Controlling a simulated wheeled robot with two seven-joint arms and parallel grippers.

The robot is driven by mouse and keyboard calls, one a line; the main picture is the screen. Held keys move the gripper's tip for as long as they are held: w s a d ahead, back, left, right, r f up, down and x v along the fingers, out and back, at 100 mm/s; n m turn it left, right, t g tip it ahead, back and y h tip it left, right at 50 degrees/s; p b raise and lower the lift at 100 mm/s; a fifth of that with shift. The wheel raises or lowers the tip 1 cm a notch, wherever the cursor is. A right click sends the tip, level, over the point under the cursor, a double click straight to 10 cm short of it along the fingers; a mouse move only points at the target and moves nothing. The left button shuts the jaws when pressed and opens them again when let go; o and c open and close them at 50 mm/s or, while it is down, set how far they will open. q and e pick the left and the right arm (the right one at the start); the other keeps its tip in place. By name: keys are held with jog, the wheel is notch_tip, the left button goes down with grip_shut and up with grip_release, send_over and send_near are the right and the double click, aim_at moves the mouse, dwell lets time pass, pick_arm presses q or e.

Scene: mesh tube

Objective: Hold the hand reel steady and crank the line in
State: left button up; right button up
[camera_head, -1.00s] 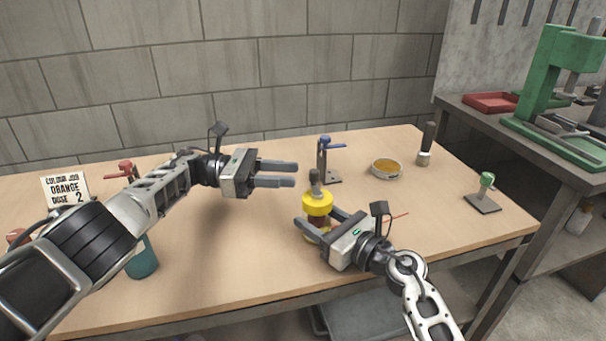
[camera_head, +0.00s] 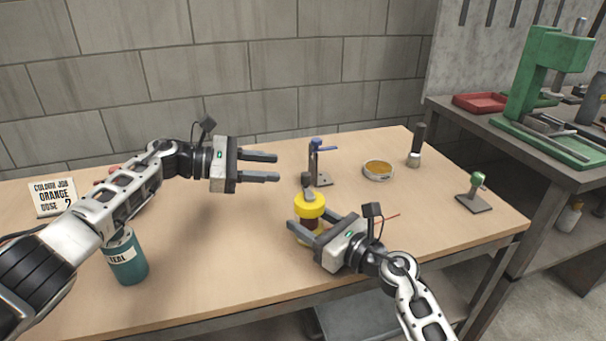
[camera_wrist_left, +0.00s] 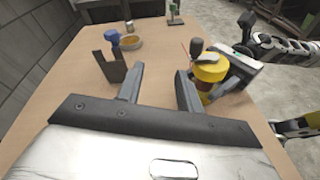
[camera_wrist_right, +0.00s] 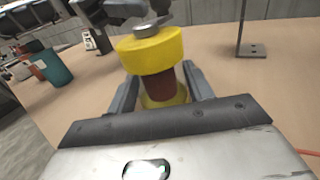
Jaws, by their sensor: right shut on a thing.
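The hand reel (camera_head: 309,205) stands on the bench, with yellow flanges around a brown core. It shows in the left wrist view (camera_wrist_left: 210,72) and right wrist view (camera_wrist_right: 150,52). Its dark crank knob (camera_wrist_left: 197,45) is on top. My right gripper (camera_head: 307,222) is shut on the reel's core from the near right side; in the right wrist view its fingers flank the core below the top flange. My left gripper (camera_head: 279,167) is open and empty, above the bench left of the reel and apart from the knob. A thin orange-red line (camera_head: 388,216) shows right of the reel.
A stand with a blue clamp (camera_head: 317,160) is behind the reel. A round dish (camera_head: 378,170), brush (camera_head: 416,145) and green-topped stand (camera_head: 475,195) are to the right. A teal can (camera_head: 127,258) and sign (camera_head: 53,197) are left. The front middle of the bench (camera_head: 235,250) is clear.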

pick_arm(q)
notch_tip(320, 180, up, 3)
jog(key=s+m+t, duration=0.2)
jog(key=t, duration=0.1)
jog(key=n+t, duration=0.3)
jog(key=n, duration=0.6)
send_near(306, 173)
jog(key=x, duration=1)
jog(key=shift+f, duration=0.2)
grip_shut()
